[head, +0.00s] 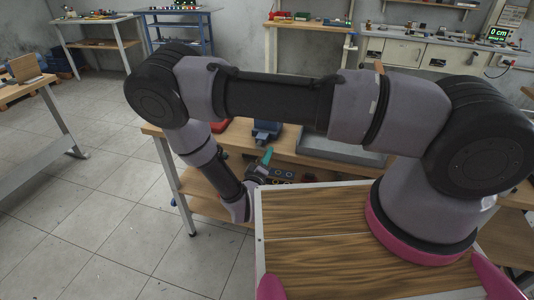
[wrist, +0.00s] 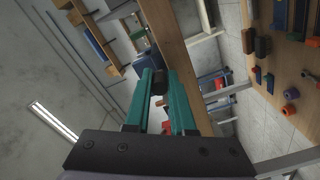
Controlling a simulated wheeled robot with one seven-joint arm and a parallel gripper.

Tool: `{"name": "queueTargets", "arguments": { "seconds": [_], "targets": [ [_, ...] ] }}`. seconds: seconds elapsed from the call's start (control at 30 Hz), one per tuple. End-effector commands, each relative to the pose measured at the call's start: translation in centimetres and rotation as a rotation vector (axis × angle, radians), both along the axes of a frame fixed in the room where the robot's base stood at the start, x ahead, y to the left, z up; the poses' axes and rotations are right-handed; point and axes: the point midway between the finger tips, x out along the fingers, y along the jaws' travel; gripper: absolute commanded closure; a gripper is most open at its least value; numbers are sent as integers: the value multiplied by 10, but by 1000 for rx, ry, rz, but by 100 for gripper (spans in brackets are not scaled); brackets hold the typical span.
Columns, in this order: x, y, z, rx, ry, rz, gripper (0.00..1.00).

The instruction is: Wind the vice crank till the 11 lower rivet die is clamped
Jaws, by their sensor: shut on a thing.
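The blue vice (head: 266,131) stands on the wooden workbench near its front edge, beyond my gripper. My gripper (head: 267,157) shows as a teal finger below and in front of the vice. In the wrist view its two teal fingers (wrist: 160,78) are shut on a small dark knob, the vice crank's handle (wrist: 158,84). The rest of the crank is hard to make out. The vice jaws are too small to read, and I cannot make out the 11 lower rivet die or whether it is clamped.
The workbench (head: 290,148) carries a red object (head: 220,126) left of the vice and a grey tray (head: 345,149) to the right. My arm crosses in front of the bench. Open tiled floor (head: 100,175) lies to the left.

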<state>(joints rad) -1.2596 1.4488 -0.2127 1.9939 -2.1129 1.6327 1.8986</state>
Motion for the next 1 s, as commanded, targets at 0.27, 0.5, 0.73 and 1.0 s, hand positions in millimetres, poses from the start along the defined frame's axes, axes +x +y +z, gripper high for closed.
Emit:
{"name": "queueTargets", "arguments": {
  "seconds": [0.27, 0.5, 0.73, 1.0],
  "targets": [
    [1, 4, -11, 251, -91, 1, 100],
    [2, 9, -19, 459, -167, 0, 100],
    [4, 13, -25, 623, -228, 1, 100],
    [5, 16, -29, 744, -271, 0, 100]
  ]
}}
